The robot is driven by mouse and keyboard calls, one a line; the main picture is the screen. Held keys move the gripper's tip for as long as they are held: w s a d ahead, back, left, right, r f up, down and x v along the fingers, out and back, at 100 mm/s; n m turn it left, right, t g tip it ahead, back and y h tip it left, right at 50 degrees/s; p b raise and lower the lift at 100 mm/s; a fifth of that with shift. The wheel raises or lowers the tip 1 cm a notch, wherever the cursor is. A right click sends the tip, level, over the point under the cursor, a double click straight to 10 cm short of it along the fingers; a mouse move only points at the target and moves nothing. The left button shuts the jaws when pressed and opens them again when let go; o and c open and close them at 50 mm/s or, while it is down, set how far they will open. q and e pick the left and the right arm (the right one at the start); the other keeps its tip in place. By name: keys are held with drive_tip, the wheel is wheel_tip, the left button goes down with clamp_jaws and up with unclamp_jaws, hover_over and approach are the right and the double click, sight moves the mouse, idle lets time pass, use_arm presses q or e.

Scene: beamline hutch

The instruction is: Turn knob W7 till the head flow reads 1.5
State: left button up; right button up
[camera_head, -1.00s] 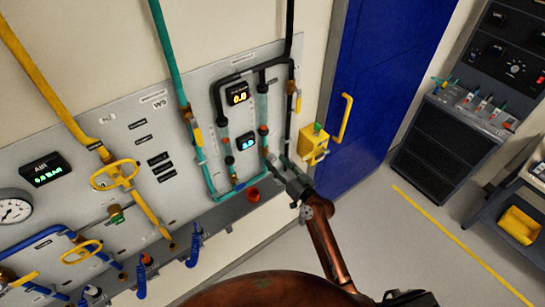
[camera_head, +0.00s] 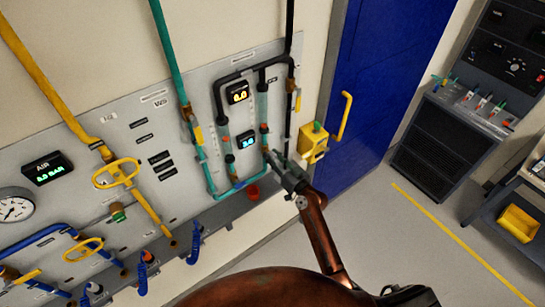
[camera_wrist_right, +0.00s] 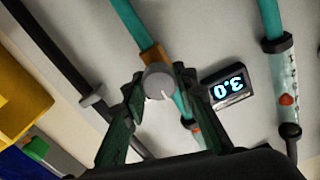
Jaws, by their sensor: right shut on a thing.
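A round grey knob (camera_wrist_right: 158,82) with a white pointer line sits on a teal pipe in the right wrist view. No W7 label is legible on it. My right gripper (camera_wrist_right: 156,92) has its two fingers closed on the knob's sides. In the head view the right gripper (camera_head: 270,156) reaches the panel's right-hand pipework and hides the knob. A small display with cyan digits (camera_wrist_right: 229,88) beside the knob appears upside down and seems to read 3.0. It also shows in the head view (camera_head: 247,141), too small to read surely. My left gripper is not in view.
A display with orange digits (camera_head: 238,93) is above the cyan one. A yellow box with a green button (camera_head: 314,143) is close right of my right gripper. Yellow valve handles (camera_head: 116,173) are further left. A blue door (camera_head: 385,80) stands at right.

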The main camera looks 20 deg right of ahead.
drive_tip(key=c, duration=0.3)
drive_tip(key=shift+m, duration=0.3)
drive_tip(key=m+p, duration=0.1)
drive_tip(key=m, duration=0.3)
drive_tip(key=shift+d+f+m+p, duration=0.1)
drive_tip(key=shift+m+p, duration=0.35)
drive_tip(key=shift+m, duration=1.85)
drive_tip(key=o, duration=1.1)
drive_tip(key=shift+o, duration=0.2)
